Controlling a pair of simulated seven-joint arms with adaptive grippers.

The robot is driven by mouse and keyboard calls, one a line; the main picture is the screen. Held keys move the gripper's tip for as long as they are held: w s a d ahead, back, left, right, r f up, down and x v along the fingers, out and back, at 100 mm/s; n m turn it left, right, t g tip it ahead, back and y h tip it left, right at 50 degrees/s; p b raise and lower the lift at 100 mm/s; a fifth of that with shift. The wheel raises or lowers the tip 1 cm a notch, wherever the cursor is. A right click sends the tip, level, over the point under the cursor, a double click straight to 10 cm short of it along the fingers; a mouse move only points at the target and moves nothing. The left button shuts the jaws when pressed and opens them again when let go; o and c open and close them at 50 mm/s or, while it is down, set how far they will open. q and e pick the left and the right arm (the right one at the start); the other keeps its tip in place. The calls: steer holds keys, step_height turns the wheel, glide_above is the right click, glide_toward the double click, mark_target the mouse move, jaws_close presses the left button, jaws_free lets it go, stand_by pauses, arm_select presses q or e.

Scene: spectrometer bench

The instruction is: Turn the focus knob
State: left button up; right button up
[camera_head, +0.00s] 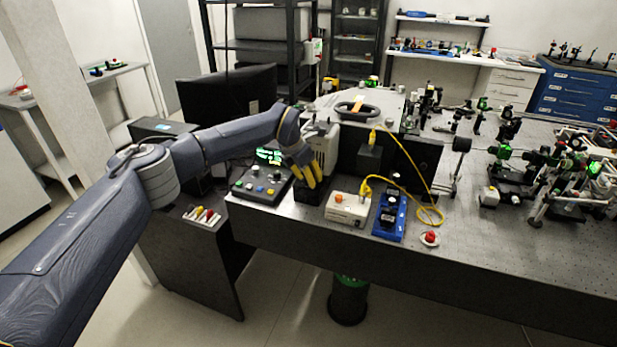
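My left arm reaches in from the left. My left gripper (312,174), with yellow fingertips pointing down, is at the front left side of a white upright instrument body (327,145) on the bench. The fingertips look close together, but whether they are shut or on anything is too small to tell. I cannot make out the focus knob; the gripper covers part of the instrument's side. My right gripper is not in view.
A dark control box with buttons (262,186) lies left of the gripper. A white box (347,209), a blue device (390,217) and a red button (430,238) sit along the front edge. A yellow cable (412,188) loops nearby. Optics crowd the bench's right side.

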arm_select(q)
jaws_close()
steer(key=shift+r, duration=0.15)
stand_by(1.1)
jaws_free()
steer(key=v, duration=1.1)
steer(key=shift+r, duration=0.4)
